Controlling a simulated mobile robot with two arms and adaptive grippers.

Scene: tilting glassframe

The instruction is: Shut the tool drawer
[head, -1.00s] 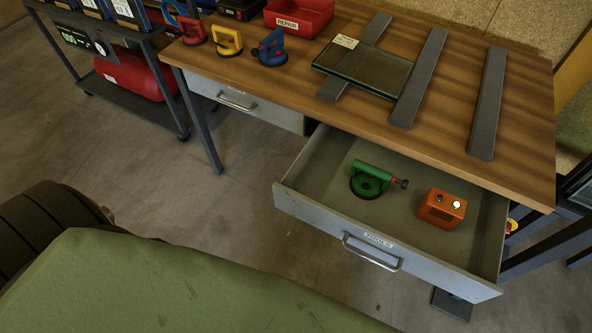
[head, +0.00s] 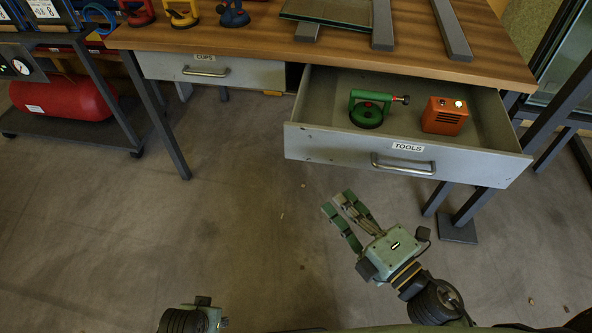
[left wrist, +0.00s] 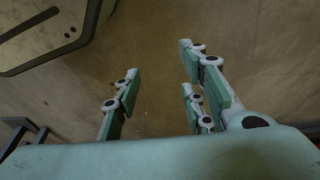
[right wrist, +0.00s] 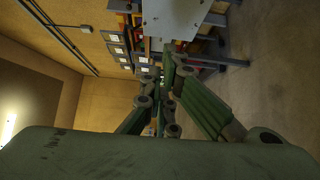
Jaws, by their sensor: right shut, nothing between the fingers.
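The tool drawer (head: 335,144), grey with a "TOOLS" label, hangs open under the right part of the bench in the head view. Its bar handle (head: 403,166) is on the front. Inside lie a green suction lifter (head: 370,108) and an orange box (head: 445,115). My right gripper (head: 338,203) is shut and empty, below and in front of the drawer front, apart from it. It also shows in the right wrist view (right wrist: 168,72). My left gripper (left wrist: 158,62) is open and empty over bare floor in the left wrist view; its fingers are hidden in the head view.
A closed "CUPS" drawer (head: 225,72) sits left of the open one. The wooden bench top (head: 265,40) carries suction lifters, dark bars and a glass pane. A cart with a red tank (head: 65,98) stands left. The floor before the bench is clear.

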